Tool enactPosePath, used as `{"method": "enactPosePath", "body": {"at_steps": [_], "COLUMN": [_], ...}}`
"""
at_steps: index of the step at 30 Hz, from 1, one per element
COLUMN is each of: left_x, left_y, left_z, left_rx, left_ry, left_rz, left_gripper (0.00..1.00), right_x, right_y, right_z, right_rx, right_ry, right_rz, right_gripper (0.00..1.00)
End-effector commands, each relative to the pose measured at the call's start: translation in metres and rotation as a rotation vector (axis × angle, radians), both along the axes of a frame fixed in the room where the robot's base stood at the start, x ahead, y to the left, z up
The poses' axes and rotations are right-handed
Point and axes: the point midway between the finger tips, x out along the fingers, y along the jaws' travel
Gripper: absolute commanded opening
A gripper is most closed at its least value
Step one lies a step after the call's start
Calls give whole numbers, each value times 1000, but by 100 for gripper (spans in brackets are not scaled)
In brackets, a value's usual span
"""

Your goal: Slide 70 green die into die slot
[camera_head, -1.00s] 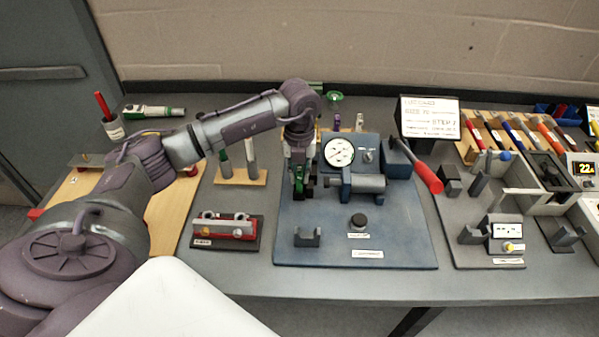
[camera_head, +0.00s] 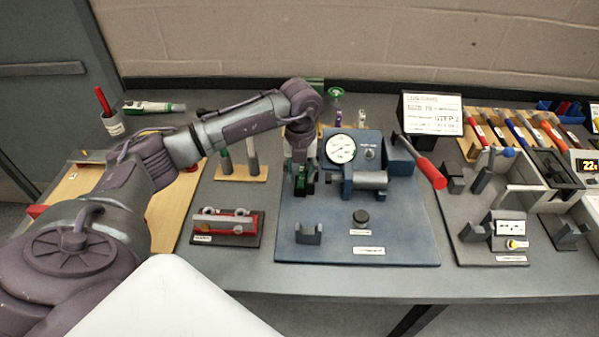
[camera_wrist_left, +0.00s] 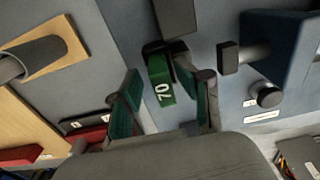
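The green die (camera_wrist_left: 160,88) marked "70" shows in the left wrist view, its far end at a dark holder (camera_wrist_left: 160,50) beside the press. I cannot tell how deep it sits there. My left gripper (camera_wrist_left: 168,108) is open. Its two green-padded fingers stand on either side of the die with visible gaps. In the head view my left gripper (camera_head: 304,186) points down at the left side of the blue press (camera_head: 368,182), below the dial gauge (camera_head: 340,149); the die cannot be told apart from the green pads there. My right gripper is out of view.
The blue base plate (camera_head: 400,240) carries a dark cradle (camera_head: 308,233) and a black knob (camera_head: 361,217) in front. A red-handled lever (camera_head: 427,170) sticks out at the right. A red fixture (camera_head: 228,224) stands left of the plate, and a wooden tool stand (camera_head: 238,174) behind it.

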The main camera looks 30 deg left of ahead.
Motion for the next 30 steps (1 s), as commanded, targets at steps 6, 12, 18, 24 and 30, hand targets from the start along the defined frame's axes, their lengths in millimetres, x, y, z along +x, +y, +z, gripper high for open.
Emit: {"method": "enactPosePath", "body": {"at_steps": [6, 12, 18, 24, 30], "left_x": [-1, 0, 0, 0, 0], "left_y": [0, 1, 1, 1, 1], "left_z": [-1, 8, 25, 41, 50], "left_rx": [2, 2, 2, 2, 2], "left_ry": [2, 1, 1, 2, 2], "left_rz": [0, 1, 1, 1, 0], "left_gripper": [46, 46, 46, 46, 46], "right_x": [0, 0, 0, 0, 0], "right_y": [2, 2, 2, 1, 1], "right_z": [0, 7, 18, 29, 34], "right_rx": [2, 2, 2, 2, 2], "right_ry": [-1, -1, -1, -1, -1], "right_rz": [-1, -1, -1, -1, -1], "right_gripper": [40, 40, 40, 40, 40]}}
